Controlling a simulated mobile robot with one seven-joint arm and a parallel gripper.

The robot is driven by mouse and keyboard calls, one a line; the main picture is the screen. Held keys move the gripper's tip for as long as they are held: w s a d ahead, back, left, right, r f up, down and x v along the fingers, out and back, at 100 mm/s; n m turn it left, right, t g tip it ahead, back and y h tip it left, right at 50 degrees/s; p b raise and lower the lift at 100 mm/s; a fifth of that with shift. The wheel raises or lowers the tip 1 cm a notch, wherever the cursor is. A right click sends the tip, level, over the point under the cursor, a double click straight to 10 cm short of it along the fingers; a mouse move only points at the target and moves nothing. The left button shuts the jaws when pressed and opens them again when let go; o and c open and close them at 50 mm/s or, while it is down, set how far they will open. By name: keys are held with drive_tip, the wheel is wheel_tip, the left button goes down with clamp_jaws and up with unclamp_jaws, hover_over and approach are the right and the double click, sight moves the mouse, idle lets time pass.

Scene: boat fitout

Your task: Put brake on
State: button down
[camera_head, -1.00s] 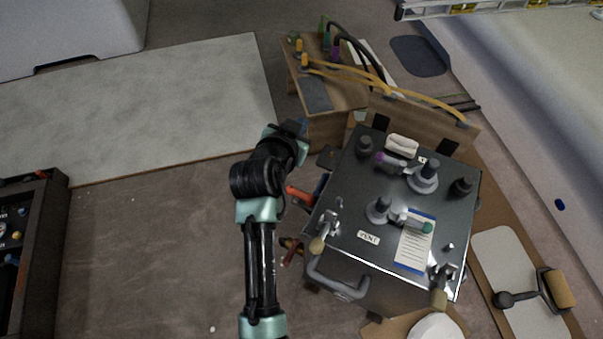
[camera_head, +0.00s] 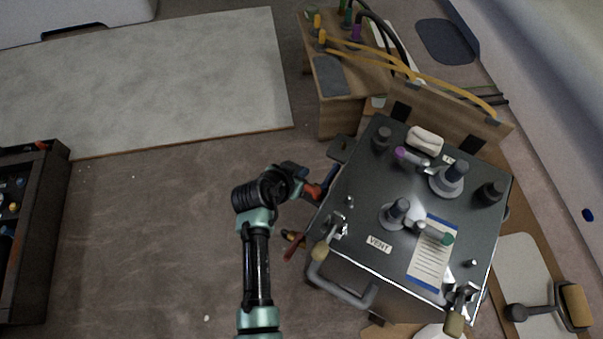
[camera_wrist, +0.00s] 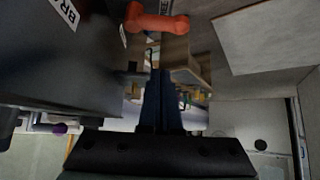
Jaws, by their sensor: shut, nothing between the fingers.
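The brake seems to be the orange-red handle (camera_wrist: 155,20) in the wrist view, beside a dark panel with a partly cut-off label (camera_wrist: 68,12) starting "BRA". In the head view a red handle (camera_head: 314,191) shows at the left side of the metal-topped box (camera_head: 345,222), right by my gripper. My gripper (camera_wrist: 160,72) is shut and empty, its dark blue fingers together. In the wrist view the fingertips point toward the handle, which appears beyond them; I cannot tell whether they touch. In the head view my wrist hides most of the fingers.
Another red handle (camera_head: 293,247) sticks out lower on the box's left side. A wooden stand (camera_head: 343,118) with yellow hoses is behind the box. A dark rack (camera_head: 35,235) stands at far left. The floor (camera_head: 150,240) left of my arm is clear.

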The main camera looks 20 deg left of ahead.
drive_tip(key=shift+w+d+f+b, duration=0.1)
drive_tip(key=shift+w+f+b, duration=0.35)
drive_tip(key=shift+f, duration=0.75)
drive_tip(key=shift+w+a+f+b, duration=0.1)
drive_tip(key=shift+w+f+b, duration=0.1)
drive_tip(key=shift+f+b, duration=0.75)
drive_tip(key=shift+w+d+f+b, duration=0.1)
drive_tip(key=shift+w+f+b, duration=0.25)
drive_tip(key=shift+f, duration=1.05)
drive_tip(key=shift+s+n+y+p, duration=0.4)
drive_tip(key=shift+n+y+p, duration=0.3)
drive_tip(key=shift+n+p, duration=0.4)
drive_tip(key=shift+s+n+y+p, duration=0.4)
drive_tip(key=shift+n+p, duration=0.1)
drive_tip(key=shift+p, duration=0.1)
drive_tip(key=shift+s+f+p, duration=0.15)
drive_tip(key=shift+s+p, duration=0.25)
drive_tip(key=shift+s, duration=0.25)
drive_tip(key=shift+s+d, duration=0.45)
drive_tip(key=shift+s, duration=0.2)
drive_tip(key=shift+s+d+p, duration=0.1)
drive_tip(key=shift+p, duration=0.25)
drive_tip(key=shift+r, duration=0.25)
